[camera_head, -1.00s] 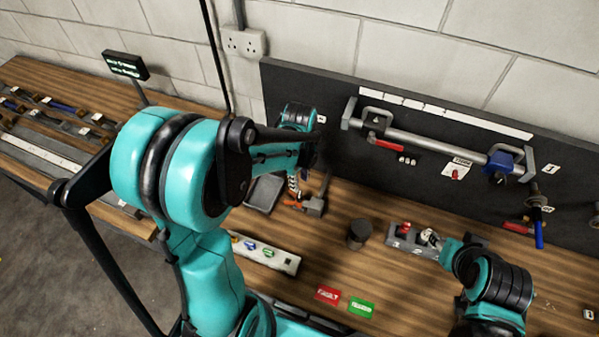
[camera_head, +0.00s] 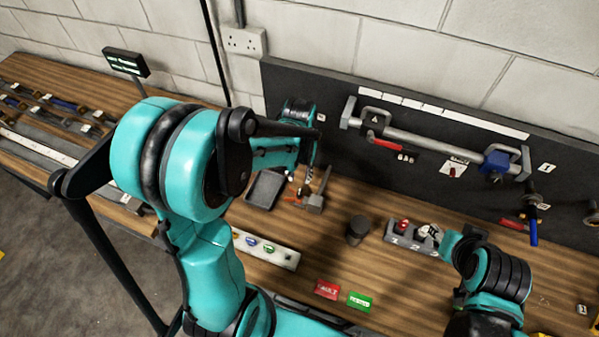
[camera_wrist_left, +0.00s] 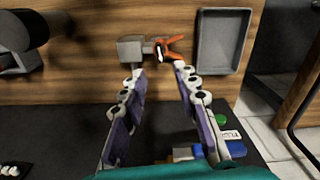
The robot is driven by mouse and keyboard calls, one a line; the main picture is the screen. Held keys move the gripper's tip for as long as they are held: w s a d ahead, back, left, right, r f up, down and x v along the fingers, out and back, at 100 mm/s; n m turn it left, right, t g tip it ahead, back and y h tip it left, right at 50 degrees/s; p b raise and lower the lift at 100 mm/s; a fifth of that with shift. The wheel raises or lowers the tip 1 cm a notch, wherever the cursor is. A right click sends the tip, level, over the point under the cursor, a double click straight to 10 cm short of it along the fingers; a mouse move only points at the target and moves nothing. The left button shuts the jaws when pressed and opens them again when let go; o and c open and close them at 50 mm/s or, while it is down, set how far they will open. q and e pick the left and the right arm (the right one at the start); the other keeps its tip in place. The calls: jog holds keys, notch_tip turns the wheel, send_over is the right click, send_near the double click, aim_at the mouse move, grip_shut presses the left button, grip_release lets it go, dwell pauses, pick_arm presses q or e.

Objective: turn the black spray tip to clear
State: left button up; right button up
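An orange spray-tip guard (camera_wrist_left: 172,46) is attached to a grey block (camera_wrist_left: 132,48) in the left wrist view; the same block (camera_head: 315,200) stands at the foot of the dark panel in the head view. A small dark piece (camera_wrist_left: 159,53) at the guard's left side may be the black spray tip; its setting is unreadable. My left gripper (camera_wrist_left: 160,72) is open and empty, its fingertips just short of the guard and on either side of it. My right gripper (camera_head: 437,240) is by the grey numbered holder (camera_head: 400,237); its fingers are too small to judge.
A grey tray (camera_wrist_left: 222,40) lies beside the block. A dark cup (camera_head: 357,230), a white strip with coloured buttons (camera_head: 270,252), and red (camera_head: 327,289) and green (camera_head: 360,302) cards are on the bench. A metal bar (camera_head: 430,145) is mounted on the panel.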

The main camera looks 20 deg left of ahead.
aim_at(299, 191)
pick_arm(q)
notch_tip(299, 191, down, 10)
jog(key=b, duration=0.7)
jog(key=shift+r+b, duration=0.25)
jog(key=shift+b, duration=0.05)
dwell(0.3)
grip_shut()
